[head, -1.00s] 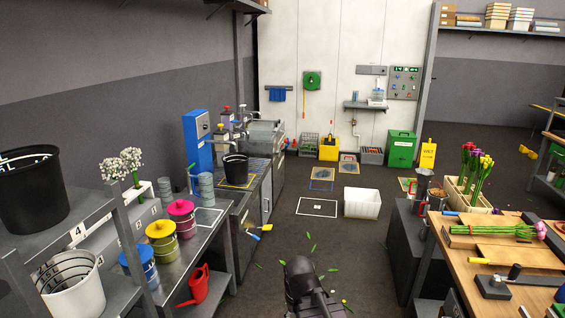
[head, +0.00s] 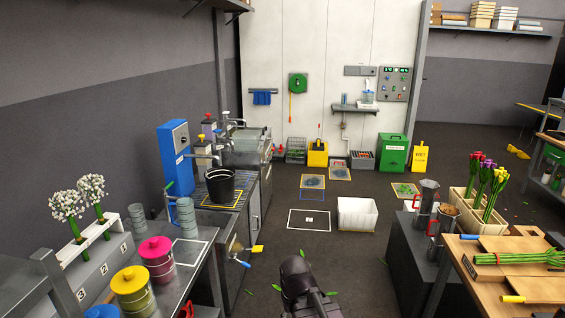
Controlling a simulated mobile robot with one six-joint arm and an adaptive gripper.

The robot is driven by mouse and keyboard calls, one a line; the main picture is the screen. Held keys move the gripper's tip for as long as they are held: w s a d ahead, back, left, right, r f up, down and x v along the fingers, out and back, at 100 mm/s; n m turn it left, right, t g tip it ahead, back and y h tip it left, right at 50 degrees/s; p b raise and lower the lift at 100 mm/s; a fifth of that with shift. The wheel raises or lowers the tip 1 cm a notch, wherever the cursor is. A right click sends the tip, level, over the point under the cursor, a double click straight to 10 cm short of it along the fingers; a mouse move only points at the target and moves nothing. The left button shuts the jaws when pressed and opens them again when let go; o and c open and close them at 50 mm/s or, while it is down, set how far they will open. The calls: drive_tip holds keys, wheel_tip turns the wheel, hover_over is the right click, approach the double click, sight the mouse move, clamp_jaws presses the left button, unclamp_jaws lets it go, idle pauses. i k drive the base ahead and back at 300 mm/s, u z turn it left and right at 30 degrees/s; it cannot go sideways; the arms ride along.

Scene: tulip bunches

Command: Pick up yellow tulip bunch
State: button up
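The stems are green and lean a little. A dark part of my arm shows at the bottom middle, left of the workbench and apart from the crate. My gripper's fingers do not show.
The wooden workbench (head: 480,290) carries a green-stemmed bunch (head: 528,258) lying on a board. A dark cabinet (head: 405,265) with metal jugs stands left of it. The left counter holds pink and yellow tins (head: 130,287). The middle aisle is mostly clear.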

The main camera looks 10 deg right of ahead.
sight(497, 185)
drive_tip(key=z, duration=0.2)
drive_tip(key=i, duration=0.8)
drive_tip(key=z, duration=0.45)
drive_tip(key=i, duration=0.8)
drive_tip(key=z, duration=0.6)
drive_tip(key=i, duration=0.8)
drive_tip(key=z, duration=0.45)
drive_tip(key=i, duration=0.75)
drive_tip(key=z, duration=0.05)
